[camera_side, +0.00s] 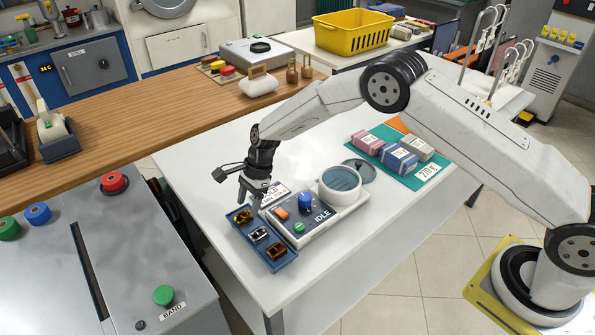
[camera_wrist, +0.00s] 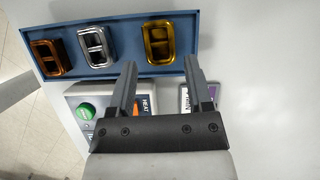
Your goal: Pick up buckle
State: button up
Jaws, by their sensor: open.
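Three buckles lie in a row in a blue tray (camera_wrist: 128,42) on the white table: a gold one (camera_wrist: 158,44), a silver one (camera_wrist: 96,42) and a copper-brown one (camera_wrist: 46,58). In the side view the tray's nearest end holds the copper buckle (camera_side: 276,251), with the silver buckle (camera_side: 258,234) in the middle. My gripper (camera_side: 252,203) hangs above the far end of the tray, near the gold buckle (camera_side: 242,216). In the wrist view my gripper's two fingers (camera_wrist: 159,66) are apart and empty. The gold buckle appears just beyond the gap between the tips.
A control box (camera_side: 312,228) reading IDLE, with coloured knobs and a round chamber (camera_side: 340,180), stands right beside the tray. A green mat (camera_side: 412,182) with several small boxes lies further right. A grey cabinet (camera_side: 125,260) with coloured buttons is at left.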

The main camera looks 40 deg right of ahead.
aim_at(243, 218)
jog(key=shift+x, duration=1.3)
grip_shut()
jog(key=shift+r, duration=0.15)
